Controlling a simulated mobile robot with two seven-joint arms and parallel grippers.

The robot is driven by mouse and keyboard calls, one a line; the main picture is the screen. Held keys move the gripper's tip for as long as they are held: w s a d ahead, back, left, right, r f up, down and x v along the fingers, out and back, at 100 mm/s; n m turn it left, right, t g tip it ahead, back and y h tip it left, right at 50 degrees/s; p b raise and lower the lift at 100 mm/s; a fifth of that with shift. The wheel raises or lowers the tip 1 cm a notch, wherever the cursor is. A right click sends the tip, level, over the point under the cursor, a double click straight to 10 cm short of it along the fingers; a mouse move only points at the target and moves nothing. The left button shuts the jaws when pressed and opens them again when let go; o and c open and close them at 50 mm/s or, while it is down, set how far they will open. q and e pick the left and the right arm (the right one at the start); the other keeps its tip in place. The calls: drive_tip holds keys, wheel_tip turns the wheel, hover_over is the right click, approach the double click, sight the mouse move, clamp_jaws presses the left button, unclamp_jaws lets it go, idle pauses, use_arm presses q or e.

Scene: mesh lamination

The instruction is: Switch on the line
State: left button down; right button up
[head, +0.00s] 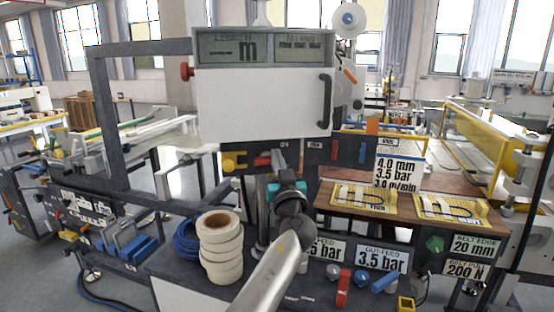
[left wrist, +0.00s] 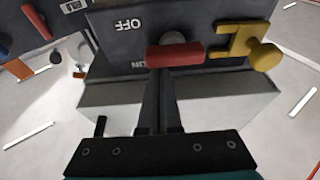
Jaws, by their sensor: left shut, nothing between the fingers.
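A red switch handle (head: 262,160) sits on the dark panel below the big white cabinet. In the left wrist view the red handle (left wrist: 175,54) lies level across a round grey hub, beside the upside-down letters OFF and a partly covered ON. A yellow piece with a round knob (left wrist: 264,55) is mounted beside it; it also shows in the head view (head: 233,162). My left gripper (left wrist: 162,74) is shut and empty, its fingertips close at the red handle's edge; I cannot tell whether they touch. My right gripper is not in view.
A stack of white rolls (head: 220,247) and a blue coiled hose (head: 187,240) stand on the bench left of my arm. A grey frame (head: 105,110) rises at left. Yellow plates (head: 357,199) lie on the brown table at right. A red lever (head: 343,288) stands low in front.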

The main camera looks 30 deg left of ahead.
use_arm(q)
drive_tip(key=shift+d+f+m+t+h, duration=0.1)
drive_tip(key=shift+m+t+h, duration=0.1)
drive_tip(key=shift+m, duration=0.5)
drive_tip(key=shift+f+m+t+h, duration=0.1)
drive_tip(key=shift+m+h, duration=0.1)
drive_tip(key=shift+m, duration=0.5)
drive_tip(key=shift+w+f+m+t+h, duration=0.15)
drive_tip(key=shift+m+h, duration=0.1)
drive_tip(key=shift+m, duration=0.35)
drive_tip(key=shift+s+f+m+t+h, duration=0.15)
drive_tip(key=shift+m+h, duration=0.1)
drive_tip(key=shift+m, duration=0.35)
drive_tip(key=shift+w+m+h, duration=0.15)
drive_tip(key=shift+m+h, duration=0.25)
drive_tip(key=shift+m, duration=0.3)
drive_tip(key=shift+s+f+m+h+p, duration=0.1)
drive_tip(key=shift+f+m+h+p, duration=0.45)
drive_tip(key=shift+m+p, duration=1.45)
drive_tip(key=shift+s+f+m+h+p, duration=0.15)
drive_tip(key=shift+m+h+p, duration=1.05)
drive_tip(key=shift+m, duration=1.2)
drive_tip(key=shift+w+f+m+h+p, duration=0.1)
drive_tip(key=shift+f+m+h+p, duration=0.3)
drive_tip(key=shift+m+p, duration=1.7)
drive_tip(key=shift+s+a+m+h, duration=0.1)
drive_tip(key=shift+a+m+h, duration=0.15)
drive_tip(key=shift+m, duration=0.35)
drive_tip(key=shift+f+p, duration=0.2)
drive_tip(key=shift+p, duration=0.3)
